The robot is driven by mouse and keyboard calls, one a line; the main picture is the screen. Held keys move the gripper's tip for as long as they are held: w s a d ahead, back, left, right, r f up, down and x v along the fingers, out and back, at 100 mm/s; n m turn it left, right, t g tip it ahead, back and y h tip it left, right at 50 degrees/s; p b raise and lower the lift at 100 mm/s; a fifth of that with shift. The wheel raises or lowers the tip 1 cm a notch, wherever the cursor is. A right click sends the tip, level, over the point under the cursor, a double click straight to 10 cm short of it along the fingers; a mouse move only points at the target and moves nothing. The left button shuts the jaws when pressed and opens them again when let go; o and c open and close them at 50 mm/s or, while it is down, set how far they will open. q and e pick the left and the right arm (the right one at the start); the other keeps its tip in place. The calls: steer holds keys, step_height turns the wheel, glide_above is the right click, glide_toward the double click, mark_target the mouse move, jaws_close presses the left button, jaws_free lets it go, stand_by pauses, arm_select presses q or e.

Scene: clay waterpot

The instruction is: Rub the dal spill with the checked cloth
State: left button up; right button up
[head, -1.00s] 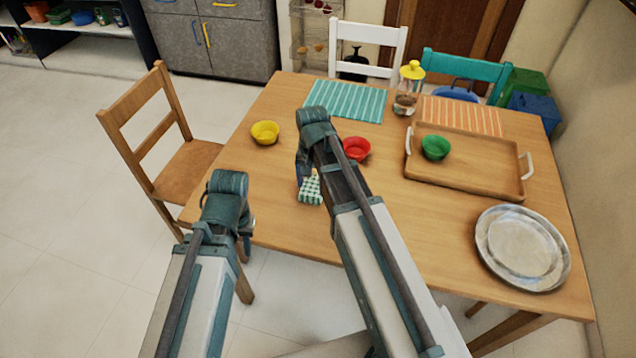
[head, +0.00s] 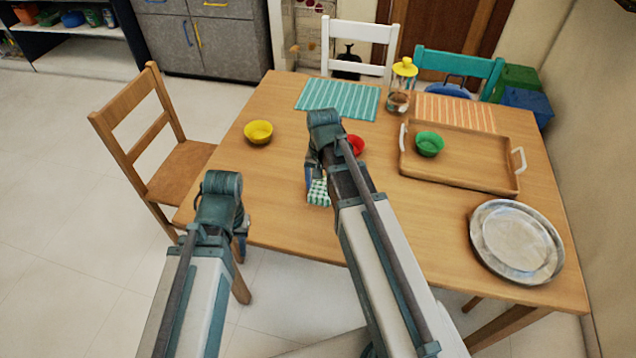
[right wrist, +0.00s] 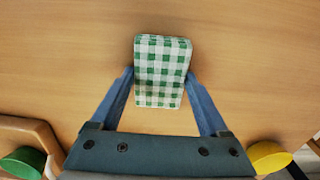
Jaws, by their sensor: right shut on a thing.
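The green-and-white checked cloth (head: 319,192) is a small folded pad at the front part of the wooden table. My right gripper (head: 314,180) is shut on it, and in the right wrist view the two blue fingers hold the cloth (right wrist: 161,70) from both sides. The cloth appears at or just above the tabletop; I cannot tell whether it touches. I see no dal spill in either view; the cloth or my right arm may hide it. My left gripper (head: 241,238) is by the table's front left edge, away from the cloth, its fingers mostly hidden.
On the table (head: 270,205) are a yellow bowl (head: 258,132), a partly covered red bowl (head: 356,146), a tray (head: 470,172) with a green bowl (head: 429,144), steel plates (head: 517,240), a yellow-lidded jar (head: 401,88) and two mats. A wooden chair (head: 150,140) stands left.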

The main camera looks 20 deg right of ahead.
step_height(320, 180, up, 6)
steer(key=p, duration=0.6)
stand_by(0.4)
step_height(320, 180, up, 3)
steer(key=p, duration=0.3)
steer(key=shift+d, duration=0.1)
stand_by(0.4)
